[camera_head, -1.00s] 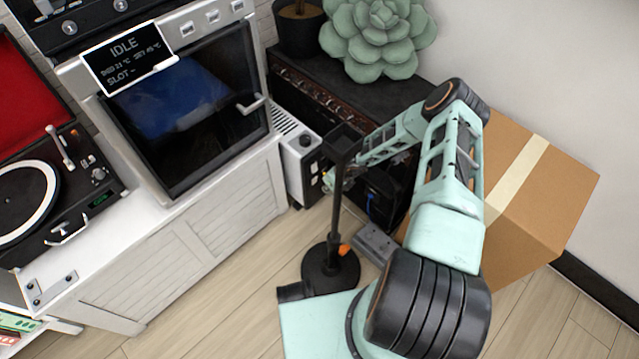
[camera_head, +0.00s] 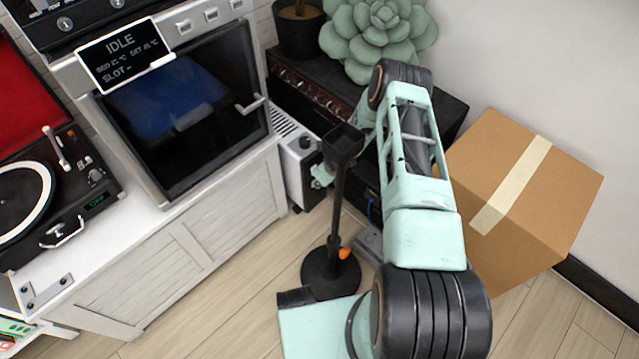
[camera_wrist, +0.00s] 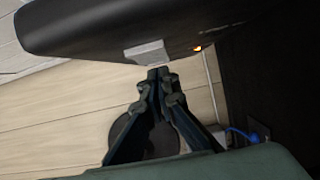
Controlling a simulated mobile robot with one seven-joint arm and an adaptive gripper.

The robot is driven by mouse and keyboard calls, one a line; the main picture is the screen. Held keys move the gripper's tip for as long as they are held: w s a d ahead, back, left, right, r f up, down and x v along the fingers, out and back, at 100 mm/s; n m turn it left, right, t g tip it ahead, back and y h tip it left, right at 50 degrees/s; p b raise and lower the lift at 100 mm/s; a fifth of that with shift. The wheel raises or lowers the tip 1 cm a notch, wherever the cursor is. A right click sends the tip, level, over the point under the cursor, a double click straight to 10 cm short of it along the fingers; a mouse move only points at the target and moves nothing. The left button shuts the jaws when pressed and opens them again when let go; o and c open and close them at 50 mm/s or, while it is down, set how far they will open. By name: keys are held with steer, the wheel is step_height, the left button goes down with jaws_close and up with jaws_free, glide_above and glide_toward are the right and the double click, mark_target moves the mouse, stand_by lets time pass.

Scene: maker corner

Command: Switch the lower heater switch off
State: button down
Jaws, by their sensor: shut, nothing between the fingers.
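The white heater (camera_head: 298,170) stands on the floor between the white cabinet and the black amplifier, with a dark control panel at its end. My arm's end is beside that panel, partly hidden behind the black stand. In the wrist view a dark panel (camera_wrist: 95,28) fills the top, with a pale grey block (camera_wrist: 147,52) on its edge and a small glowing orange spot (camera_wrist: 197,47) to the right. My gripper (camera_wrist: 158,72) is shut and empty, its tips just below the pale block. I cannot tell whether they touch. The lower switch and its position cannot be made out.
The black stand (camera_head: 337,215) with a round base rises close to my wrist. The black amplifier (camera_head: 300,88) and a cardboard box (camera_head: 560,185) are to the right. The white cabinet (camera_head: 190,255) is left. A blue cable (camera_wrist: 245,134) shows at lower right in the wrist view.

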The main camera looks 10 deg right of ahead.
stand_by(0.3)
steer(key=shift+w+a+r, duration=0.1)
steer(key=shift+w+a, duration=0.15)
steer(key=shift+w, duration=0.1)
steer(key=shift+r, duration=0.1)
steer(key=shift+r, duration=0.7)
steer(key=shift+s+d, duration=0.1)
